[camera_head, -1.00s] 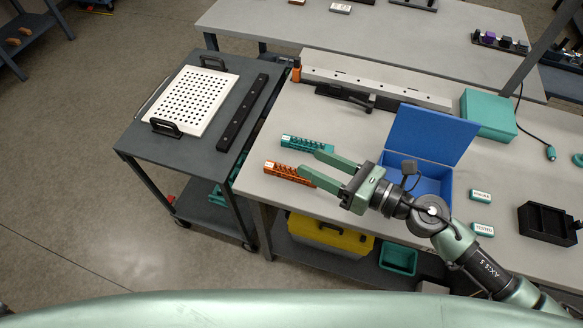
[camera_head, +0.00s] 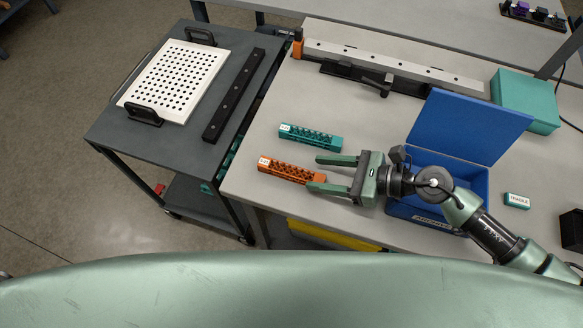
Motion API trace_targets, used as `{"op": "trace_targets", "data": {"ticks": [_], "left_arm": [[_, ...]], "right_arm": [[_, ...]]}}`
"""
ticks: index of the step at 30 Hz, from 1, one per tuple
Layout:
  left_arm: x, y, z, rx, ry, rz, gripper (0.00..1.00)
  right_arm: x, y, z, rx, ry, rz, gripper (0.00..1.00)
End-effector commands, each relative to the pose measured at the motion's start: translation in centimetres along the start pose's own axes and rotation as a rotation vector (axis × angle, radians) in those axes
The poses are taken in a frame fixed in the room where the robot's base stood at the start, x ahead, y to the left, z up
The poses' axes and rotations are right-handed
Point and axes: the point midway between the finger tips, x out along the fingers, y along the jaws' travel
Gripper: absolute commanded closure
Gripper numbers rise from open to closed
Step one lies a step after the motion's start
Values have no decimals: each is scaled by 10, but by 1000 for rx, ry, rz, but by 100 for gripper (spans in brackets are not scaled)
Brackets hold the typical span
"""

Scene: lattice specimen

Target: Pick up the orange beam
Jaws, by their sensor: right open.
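The orange beam (camera_head: 289,170) is a short lattice bar with a white label at its left end, lying flat on the grey table (camera_head: 262,205). A similar teal beam (camera_head: 310,137) lies behind it. My right gripper (camera_head: 313,174) reaches in from the right, open and empty. Its near finger is by the orange beam's right end, overlapping it slightly in the picture. Its far finger lies between the two beams' right ends. I cannot tell the gripper's height above the table. My left gripper is not in view.
An open blue box (camera_head: 478,180) stands behind my right wrist, with a teal case (camera_head: 526,98) beyond it. A long rail (camera_head: 398,68) lies along the back. A dark cart (camera_head: 190,140) with a perforated white plate (camera_head: 178,80) stands at left. The table front-left is clear.

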Motion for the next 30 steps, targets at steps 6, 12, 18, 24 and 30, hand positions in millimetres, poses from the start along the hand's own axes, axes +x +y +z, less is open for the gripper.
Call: {"op": "trace_targets", "data": {"ticks": [6,12,18,24,30], "left_arm": [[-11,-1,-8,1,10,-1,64],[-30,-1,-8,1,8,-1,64],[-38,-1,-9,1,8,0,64],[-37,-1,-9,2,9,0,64],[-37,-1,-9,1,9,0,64]], "right_arm": [[22,0,5,2,-3,0,47],[46,4,13,3,-5,0,47],[72,5,10,2,-3,-1,47],[76,5,8,0,-1,0,47],[76,5,8,0,-1,0,78]]}}
